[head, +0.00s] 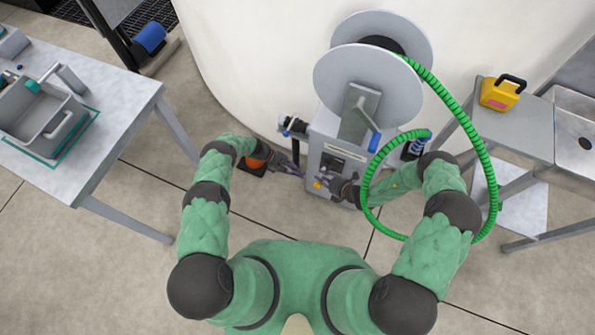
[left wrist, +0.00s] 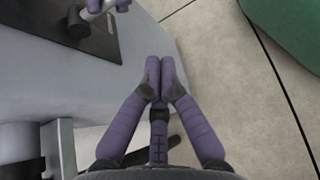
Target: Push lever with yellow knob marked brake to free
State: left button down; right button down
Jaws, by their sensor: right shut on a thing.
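The yellow knob (head: 317,184) of the brake lever shows small and bright at the front of the grey reel stand (head: 318,150). My right gripper (head: 325,180) is right at the knob and shut on the lever; its fingers hide much of it. At the top of the left wrist view, purple fingers (left wrist: 78,22) sit by a pale rod over a black plate (left wrist: 85,40). My left gripper (head: 297,170) is beside the stand's left side. In the left wrist view its fingertips (left wrist: 160,75) are together with nothing between them. No brake marking is readable.
A large grey reel (head: 365,85) with a blue-handled crank (head: 374,142) tops the stand. A green hose (head: 480,145) loops around my right forearm. A table with a grey tote (head: 40,115) is left; a bench with a yellow case (head: 500,94) is right.

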pick_arm(q)
jog(key=s+d, duration=0.2)
jog(key=d, duration=0.4)
jog(key=shift+r, duration=0.3)
dwell(0.3)
dwell(0.4)
